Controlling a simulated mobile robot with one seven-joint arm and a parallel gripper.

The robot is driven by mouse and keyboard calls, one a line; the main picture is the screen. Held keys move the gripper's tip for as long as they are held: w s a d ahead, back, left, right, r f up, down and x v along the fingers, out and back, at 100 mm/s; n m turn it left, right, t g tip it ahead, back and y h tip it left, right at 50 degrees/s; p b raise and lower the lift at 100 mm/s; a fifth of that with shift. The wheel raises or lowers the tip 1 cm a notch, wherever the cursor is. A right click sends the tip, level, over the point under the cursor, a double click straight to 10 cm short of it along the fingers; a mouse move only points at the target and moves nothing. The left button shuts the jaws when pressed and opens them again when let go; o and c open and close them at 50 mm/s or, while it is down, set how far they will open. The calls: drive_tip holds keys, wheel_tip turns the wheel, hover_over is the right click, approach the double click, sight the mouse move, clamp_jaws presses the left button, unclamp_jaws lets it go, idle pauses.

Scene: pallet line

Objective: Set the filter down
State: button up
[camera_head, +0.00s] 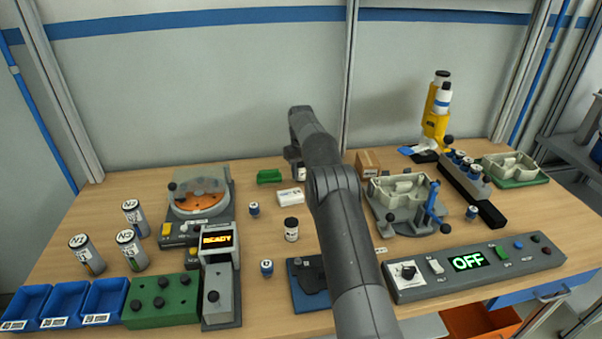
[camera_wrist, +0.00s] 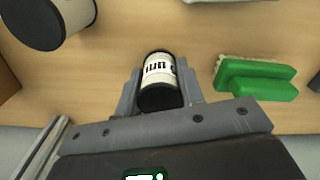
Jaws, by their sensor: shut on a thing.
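The filter appears to be a small white cylinder with black ends and dark lettering (camera_wrist: 159,70) in the wrist view. It lies between the two fingers of my gripper (camera_wrist: 158,92), which is shut on it. In the head view my gripper (camera_head: 293,156) is over the back middle of the table, mostly hidden by my own arm. A small white part of the held cylinder (camera_head: 302,174) shows below it. I cannot tell whether it touches the table.
A green brush (camera_head: 270,177) lies close beside the gripper; it also shows in the wrist view (camera_wrist: 255,80). A white box (camera_head: 291,198) and a black-capped jar (camera_head: 291,230) stand nearer. A grey fixture (camera_head: 402,205) is at the right. Bare wood surrounds the brush.

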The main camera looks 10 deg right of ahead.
drive_tip(key=shift+f, duration=0.35)
drive_tip(key=shift+f, duration=0.2)
drive_tip(key=o, duration=1)
drive_tip(key=shift+c, duration=0.2)
drive_tip(key=shift+r, duration=0.1)
